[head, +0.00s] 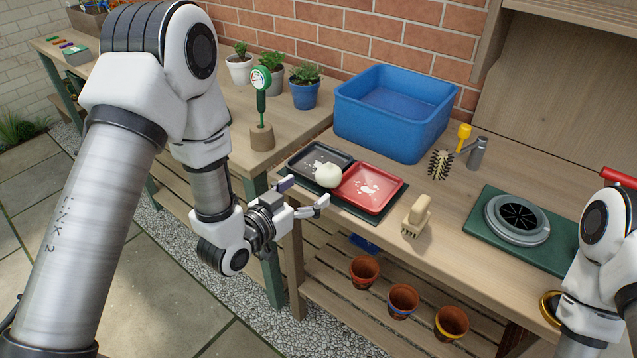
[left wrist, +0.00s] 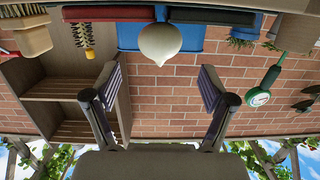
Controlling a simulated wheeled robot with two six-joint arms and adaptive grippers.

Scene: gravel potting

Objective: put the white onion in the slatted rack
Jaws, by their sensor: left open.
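The white onion (head: 328,176) sits across the adjoining edges of a black tray (head: 306,157) and a red tray (head: 369,188) on the bench. My left gripper (head: 306,196) is open and empty at the bench's front edge, in front of the onion and apart from it. In the left wrist view, which is upside down, the onion (left wrist: 160,42) shows centred beyond the open fingers (left wrist: 160,88). A slatted lower shelf (head: 335,291) runs under the bench; I cannot tell whether it is the slatted rack. My right gripper is out of view.
A blue tub (head: 394,110) stands behind the trays. A brush (head: 416,217) stands right of the red tray. Terracotta pots (head: 403,300) stand on the lower shelf. A moisture gauge (head: 261,105) and potted plants are at the left. A grey ring (head: 518,217) lies on a green mat.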

